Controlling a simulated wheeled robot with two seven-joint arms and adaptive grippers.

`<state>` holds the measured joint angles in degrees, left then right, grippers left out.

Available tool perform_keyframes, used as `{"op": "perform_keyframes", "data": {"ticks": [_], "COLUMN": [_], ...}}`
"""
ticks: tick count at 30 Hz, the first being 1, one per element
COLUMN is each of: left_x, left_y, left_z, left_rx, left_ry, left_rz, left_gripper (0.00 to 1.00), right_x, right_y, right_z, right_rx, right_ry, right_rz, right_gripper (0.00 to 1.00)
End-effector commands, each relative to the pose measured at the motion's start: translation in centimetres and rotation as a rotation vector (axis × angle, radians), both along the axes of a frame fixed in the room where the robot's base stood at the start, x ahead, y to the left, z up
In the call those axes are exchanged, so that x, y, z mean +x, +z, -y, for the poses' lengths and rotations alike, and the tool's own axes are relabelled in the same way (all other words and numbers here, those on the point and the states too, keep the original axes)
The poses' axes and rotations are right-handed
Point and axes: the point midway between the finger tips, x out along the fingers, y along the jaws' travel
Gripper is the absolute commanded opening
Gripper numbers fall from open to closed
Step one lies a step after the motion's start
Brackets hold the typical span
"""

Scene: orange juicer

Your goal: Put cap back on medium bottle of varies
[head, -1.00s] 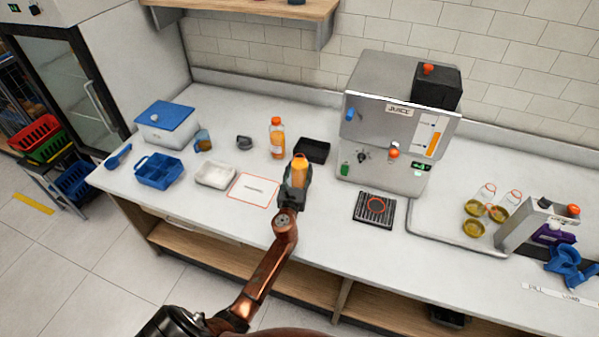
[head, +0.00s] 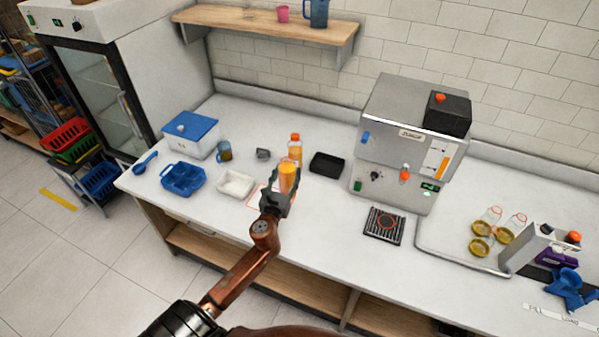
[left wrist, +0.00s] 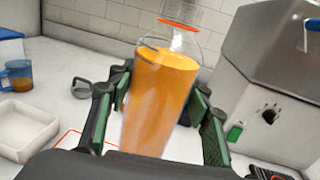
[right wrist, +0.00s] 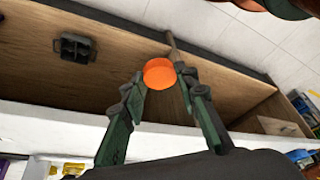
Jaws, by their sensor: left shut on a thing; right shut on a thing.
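My left gripper (head: 280,192) is shut on a bottle of orange juice (head: 288,176), held upright over the counter. In the left wrist view the clear bottle (left wrist: 158,95) stands between the fingers (left wrist: 155,115); its narrow neck carries an orange ring (left wrist: 179,24) and no cap shows on it. My right gripper (right wrist: 161,85) is shut on a round orange cap (right wrist: 159,73), in front of the wooden shelf below the counter. The right gripper is out of the head view. A second juice bottle with an orange cap (head: 295,137) stands behind the held bottle.
The steel juicer (head: 400,150) stands to the right. On the counter are a black tray (head: 327,163), a white tray (head: 236,184), a blue caddy (head: 183,179) and a jug (head: 224,150). The front counter between the held bottle and the drip grate (head: 384,226) is clear.

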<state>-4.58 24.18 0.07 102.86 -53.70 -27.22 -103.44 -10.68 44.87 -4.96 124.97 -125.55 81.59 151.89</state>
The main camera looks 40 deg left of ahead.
Motion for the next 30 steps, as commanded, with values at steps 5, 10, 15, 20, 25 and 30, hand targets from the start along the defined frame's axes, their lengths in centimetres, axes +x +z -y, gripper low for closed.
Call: {"op": "perform_keyframes", "data": {"ticks": [5,10,15,20,25,30], "left_x": [-1.4,-1.7,-1.7,-1.7,-1.7,-1.9], "left_y": [0.9,1.1,1.1,1.1,1.1,0.8], "left_z": [-0.7,-0.8,-0.9,-0.8,-0.9,-0.3], "left_rx": [0.002,0.001,0.001,0.001,0.001,-0.001], "left_ry": [-0.001,-0.001,-0.001,-0.001,-0.001,-0.009], "left_rz": [0.003,0.004,0.004,0.004,0.004,0.004], "left_gripper": [0.02,0.02,0.02,0.02,0.02,0.02], "right_x": [0.0,0.0,0.0,0.0,0.0,0.4], "right_y": [0.3,0.3,0.3,0.3,0.3,0.6], "right_z": [0.0,0.0,0.0,0.0,0.0,-0.1], "right_rx": [0.001,0.001,0.001,0.0,0.0,0.002], "right_ry": [0.0,0.0,0.0,0.0,0.0,0.001], "right_rz": [0.001,0.001,0.001,0.001,0.001,0.003], "right_gripper": [0.21,0.21,0.21,0.21,0.21,0.21]}}
